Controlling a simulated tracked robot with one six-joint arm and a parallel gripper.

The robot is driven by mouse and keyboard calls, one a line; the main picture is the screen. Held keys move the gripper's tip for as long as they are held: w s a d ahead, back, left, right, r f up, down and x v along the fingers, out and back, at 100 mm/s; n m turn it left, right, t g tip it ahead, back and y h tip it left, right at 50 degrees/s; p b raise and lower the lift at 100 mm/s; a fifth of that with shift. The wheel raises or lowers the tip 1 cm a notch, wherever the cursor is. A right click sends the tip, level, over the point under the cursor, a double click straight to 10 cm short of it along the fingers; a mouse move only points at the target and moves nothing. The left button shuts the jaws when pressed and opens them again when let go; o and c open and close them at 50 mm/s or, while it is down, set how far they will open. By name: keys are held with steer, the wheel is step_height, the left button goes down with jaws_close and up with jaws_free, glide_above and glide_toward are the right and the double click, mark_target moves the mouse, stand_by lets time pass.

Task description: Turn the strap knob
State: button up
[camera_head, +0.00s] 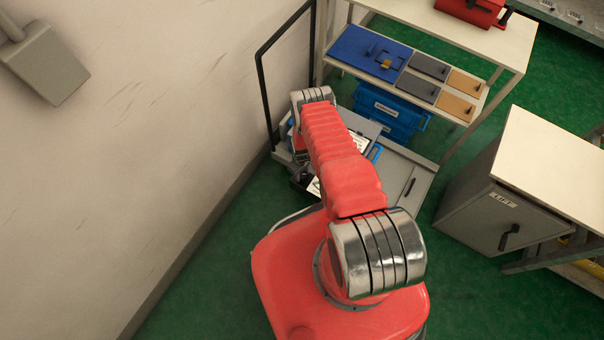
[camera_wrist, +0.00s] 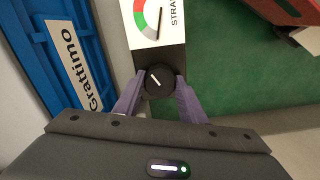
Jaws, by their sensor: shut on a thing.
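The strap knob (camera_wrist: 159,79) is a round black dial with a white pointer line, seen in the wrist view. It sits on a dark panel below a white dial label (camera_wrist: 158,18) with green and red bands, a needle and the partly cut-off letters "STRA". My gripper (camera_wrist: 160,86) has its two purple-grey fingers on either side of the knob and is shut on it. The pointer line slants from upper left to lower right. In the head view my red arm reaches down to the grey cart by the wall and hides the knob and gripper.
Blue crates (camera_head: 390,108) stand under the shelf table; one blue crate labelled "Grattimo" (camera_wrist: 62,65) is close at left in the wrist view. A grey cabinet marked "LIFT" (camera_head: 505,205) stands at right. The wall is close on the left. Green floor (camera_head: 215,275) lies around my base.

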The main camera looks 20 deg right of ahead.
mark_target(302, 174)
steer(key=n, duration=0.4)
steer(key=shift+n, duration=0.3)
steer(key=n, duration=0.4)
steer(key=shift+n, duration=0.3)
steer(key=o, duration=1.1)
steer(key=shift+c, duration=0.2)
steer(key=shift+r, duration=0.1)
step_height(302, 174, up, 14)
steer(key=shift+f, duration=0.25)
stand_by(0.4)
